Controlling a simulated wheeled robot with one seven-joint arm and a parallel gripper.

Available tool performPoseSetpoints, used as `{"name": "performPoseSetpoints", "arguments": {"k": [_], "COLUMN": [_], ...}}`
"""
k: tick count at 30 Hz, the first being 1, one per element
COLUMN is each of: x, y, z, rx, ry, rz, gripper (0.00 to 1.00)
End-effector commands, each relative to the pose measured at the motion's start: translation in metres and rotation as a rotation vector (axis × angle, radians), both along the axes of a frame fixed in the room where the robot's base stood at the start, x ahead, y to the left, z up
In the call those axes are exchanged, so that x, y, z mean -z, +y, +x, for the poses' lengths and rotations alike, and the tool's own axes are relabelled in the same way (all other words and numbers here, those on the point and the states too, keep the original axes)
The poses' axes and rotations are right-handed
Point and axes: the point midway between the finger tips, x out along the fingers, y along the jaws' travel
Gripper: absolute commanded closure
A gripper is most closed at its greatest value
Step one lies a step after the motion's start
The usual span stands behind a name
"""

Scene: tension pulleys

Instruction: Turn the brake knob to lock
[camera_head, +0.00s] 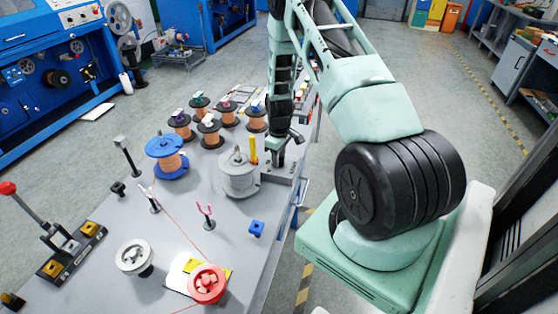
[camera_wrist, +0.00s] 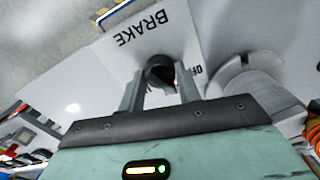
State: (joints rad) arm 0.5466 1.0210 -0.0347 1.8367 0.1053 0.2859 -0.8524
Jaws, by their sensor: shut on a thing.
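The dark round brake knob (camera_wrist: 160,72) sits on a light plate marked BRAKE (camera_wrist: 186,28) in the wrist view. Part of an OFF mark shows right of the knob, partly covered by a finger. My gripper (camera_wrist: 160,82) is shut on the knob, one finger on each side. Any pointer on the knob is too dark to read. In the head view my gripper (camera_head: 278,162) reaches down at the table's right edge, beside the grey spool (camera_head: 238,178). The knob is hidden there behind my gripper.
Close by on the grey table (camera_head: 185,225) are a yellow upright piece (camera_head: 253,150), a blue spool (camera_head: 167,160) and several copper-coloured spools. A white pulley (camera_head: 134,257), a red pulley (camera_head: 207,284) and a red-knobbed lever (camera_head: 8,188) stand nearer the front.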

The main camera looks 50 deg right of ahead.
Motion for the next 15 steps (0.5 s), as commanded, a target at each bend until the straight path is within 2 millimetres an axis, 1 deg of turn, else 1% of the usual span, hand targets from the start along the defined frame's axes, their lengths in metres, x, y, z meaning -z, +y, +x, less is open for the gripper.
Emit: {"name": "performPoseSetpoints", "arguments": {"k": [15], "x": [0.0011], "y": [-0.0003], "z": [0.0007], "rx": [0.490], "ry": [-0.001], "rz": [-0.001], "gripper": [0.89]}}
